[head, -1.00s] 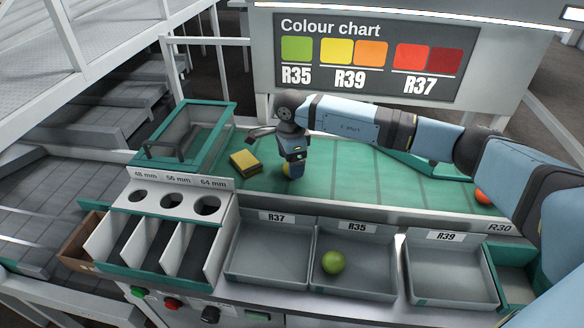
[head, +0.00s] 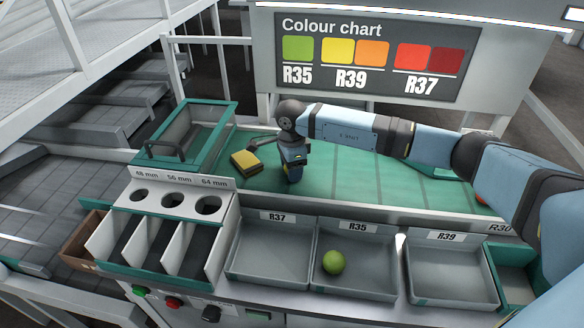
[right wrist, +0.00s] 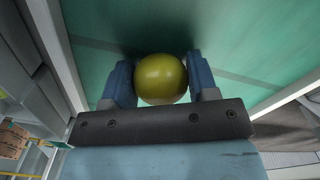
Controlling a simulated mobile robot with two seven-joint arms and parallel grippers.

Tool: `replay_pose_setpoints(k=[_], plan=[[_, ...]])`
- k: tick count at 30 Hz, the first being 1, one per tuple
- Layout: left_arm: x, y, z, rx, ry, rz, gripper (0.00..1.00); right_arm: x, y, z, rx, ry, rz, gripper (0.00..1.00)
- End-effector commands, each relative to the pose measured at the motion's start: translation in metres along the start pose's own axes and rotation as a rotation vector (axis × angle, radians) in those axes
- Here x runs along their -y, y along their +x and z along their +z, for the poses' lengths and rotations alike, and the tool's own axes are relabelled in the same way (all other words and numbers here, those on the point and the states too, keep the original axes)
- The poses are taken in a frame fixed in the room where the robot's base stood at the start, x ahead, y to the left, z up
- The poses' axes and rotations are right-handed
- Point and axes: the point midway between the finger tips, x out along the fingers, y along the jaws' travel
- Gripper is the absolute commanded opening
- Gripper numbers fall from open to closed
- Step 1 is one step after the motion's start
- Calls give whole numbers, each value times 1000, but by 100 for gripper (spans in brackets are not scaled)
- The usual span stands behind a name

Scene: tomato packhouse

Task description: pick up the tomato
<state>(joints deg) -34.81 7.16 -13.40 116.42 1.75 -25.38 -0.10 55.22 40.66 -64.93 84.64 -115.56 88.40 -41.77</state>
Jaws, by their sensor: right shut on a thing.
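My right gripper (right wrist: 161,84) is shut on a yellow-green tomato (right wrist: 161,78), with one finger on each side of it in the right wrist view. In the head view the right gripper (head: 294,178) points down at the green belt (head: 390,185), and the tomato is hidden behind it. I cannot tell whether the tomato touches the belt. A green tomato (head: 333,262) lies in the R35 tray (head: 372,288). A red tomato (head: 480,198) shows partly beside my right arm on the belt. My left gripper is not in view.
The empty R37 tray (head: 268,277) and R39 tray (head: 450,289) flank the R35 tray. A sizing box with three holes (head: 180,193) stands at left. A yellow sponge-like block (head: 246,160) and a green-rimmed clear bin (head: 190,137) are near the gripper. A colour chart (head: 365,55) stands behind.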

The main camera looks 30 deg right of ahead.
Motion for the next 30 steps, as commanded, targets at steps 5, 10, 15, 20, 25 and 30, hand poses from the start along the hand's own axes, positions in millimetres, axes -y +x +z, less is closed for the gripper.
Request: replay_pose_setpoints(k=[5,10,15,20,25,30], plan=[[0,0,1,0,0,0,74,1,-17,0,1,0,-4,42],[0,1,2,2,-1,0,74,1,-51,0,1,-1,-6,42],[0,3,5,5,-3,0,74,1,-102,0,2,0,-7,42],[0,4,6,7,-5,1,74,0,-145,0,1,-1,-5,42],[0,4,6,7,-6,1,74,0,-178,0,1,0,-3,42],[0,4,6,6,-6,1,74,0,-195,0,0,1,-2,42]])
